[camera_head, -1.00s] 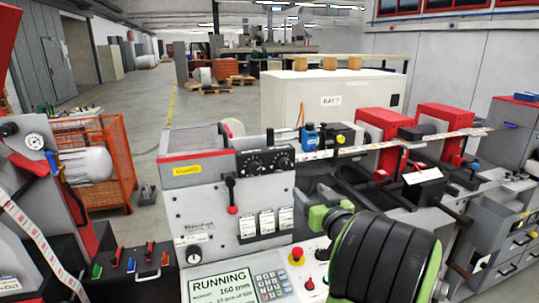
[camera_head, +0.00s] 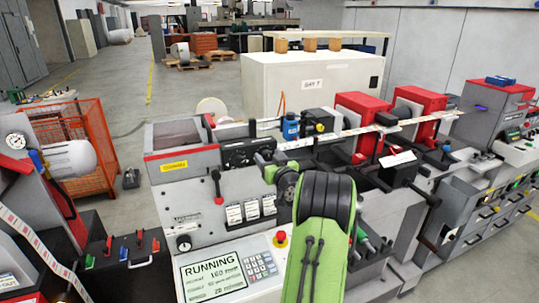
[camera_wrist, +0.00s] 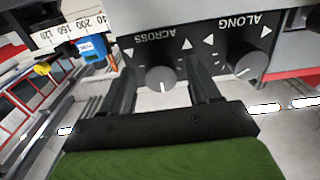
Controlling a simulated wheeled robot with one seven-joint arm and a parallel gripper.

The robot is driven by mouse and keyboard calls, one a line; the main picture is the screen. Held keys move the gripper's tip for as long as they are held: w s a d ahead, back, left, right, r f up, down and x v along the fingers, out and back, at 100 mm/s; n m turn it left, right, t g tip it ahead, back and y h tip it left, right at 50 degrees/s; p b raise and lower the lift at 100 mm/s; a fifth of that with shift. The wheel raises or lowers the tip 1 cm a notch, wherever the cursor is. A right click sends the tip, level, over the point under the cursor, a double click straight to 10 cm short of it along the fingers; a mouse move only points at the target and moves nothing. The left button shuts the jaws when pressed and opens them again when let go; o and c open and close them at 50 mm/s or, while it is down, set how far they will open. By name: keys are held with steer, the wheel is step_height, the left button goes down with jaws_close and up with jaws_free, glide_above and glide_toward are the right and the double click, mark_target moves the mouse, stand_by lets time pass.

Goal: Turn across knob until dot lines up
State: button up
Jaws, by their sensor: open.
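The ACROSS knob (camera_wrist: 160,78) is a round dark grey dial with a white line, on a black panel (camera_wrist: 190,40) that shows upside down in the wrist view. The white line points toward the bottom of that view. My gripper (camera_wrist: 161,72) is open, with one finger on each side of this knob; I cannot tell whether they touch it. The ALONG knob (camera_wrist: 246,64) is just right of the right finger. No alignment dot can be made out. In the head view my gripper (camera_head: 268,165) is at the panel (camera_head: 245,153), and my arm partly hides it.
A blue part (camera_head: 290,126) and a label web (camera_head: 350,132) lie behind. Below are a RUNNING screen (camera_head: 212,277), a keypad (camera_head: 260,266) and a red button (camera_head: 281,238).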

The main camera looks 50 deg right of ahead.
steer(key=shift+a, duration=0.1)
steer(key=shift+c, duration=0.2)
steer(key=c, duration=1)
